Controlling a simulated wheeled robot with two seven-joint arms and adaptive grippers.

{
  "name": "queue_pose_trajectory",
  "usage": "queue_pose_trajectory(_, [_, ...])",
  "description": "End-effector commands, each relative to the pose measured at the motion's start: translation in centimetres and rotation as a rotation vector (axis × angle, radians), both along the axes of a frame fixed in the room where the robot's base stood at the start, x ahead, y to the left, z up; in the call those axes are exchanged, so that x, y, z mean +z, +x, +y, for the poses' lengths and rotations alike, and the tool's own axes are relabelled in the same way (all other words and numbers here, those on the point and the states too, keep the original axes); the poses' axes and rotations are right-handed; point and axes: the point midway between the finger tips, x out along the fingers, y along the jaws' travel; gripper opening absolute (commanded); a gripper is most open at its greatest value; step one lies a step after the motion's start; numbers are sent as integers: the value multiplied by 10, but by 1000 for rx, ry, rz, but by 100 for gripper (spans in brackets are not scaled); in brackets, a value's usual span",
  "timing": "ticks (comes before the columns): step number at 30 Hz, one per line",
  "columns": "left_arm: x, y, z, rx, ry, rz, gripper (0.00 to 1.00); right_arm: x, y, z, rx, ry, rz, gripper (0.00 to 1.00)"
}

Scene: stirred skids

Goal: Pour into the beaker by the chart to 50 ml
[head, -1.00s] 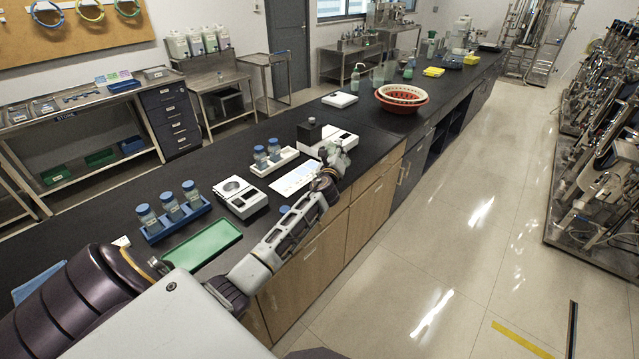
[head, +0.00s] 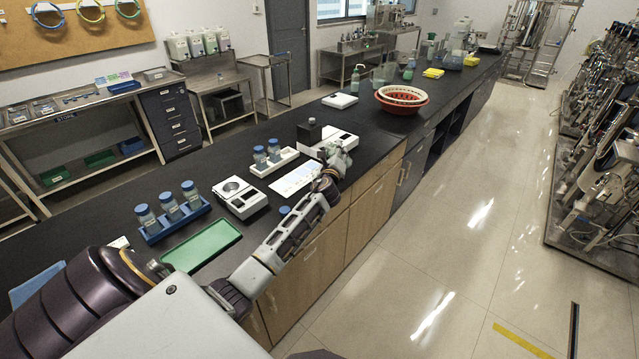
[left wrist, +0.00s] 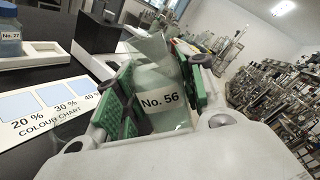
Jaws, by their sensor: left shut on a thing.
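My left gripper (head: 337,157) is over the bench beside the white colour chart (head: 297,179). In the left wrist view, the gripper (left wrist: 160,90) has its green-padded fingers shut on a clear, pale blue-green vessel labelled No. 56 (left wrist: 166,107). The vessel appears tilted. Its liquid level and any graduations cannot be read. The chart (left wrist: 45,103) shows there too, left of the fingers, with pale blue squares marked in percent. I cannot make out a separate beaker by the chart; the arm and gripper cover part of that area. My right gripper is not in view.
A blue rack (head: 176,224) of jars and a green tray (head: 203,246) lie nearer. Red and white baskets (head: 402,102) stand farther along.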

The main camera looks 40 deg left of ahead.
Motion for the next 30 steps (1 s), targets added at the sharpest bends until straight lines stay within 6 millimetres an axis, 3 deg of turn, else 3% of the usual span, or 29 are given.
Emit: queue_pose_trajectory(30, [-5, 1, -2, 0, -112, -56, 12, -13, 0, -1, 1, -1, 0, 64])
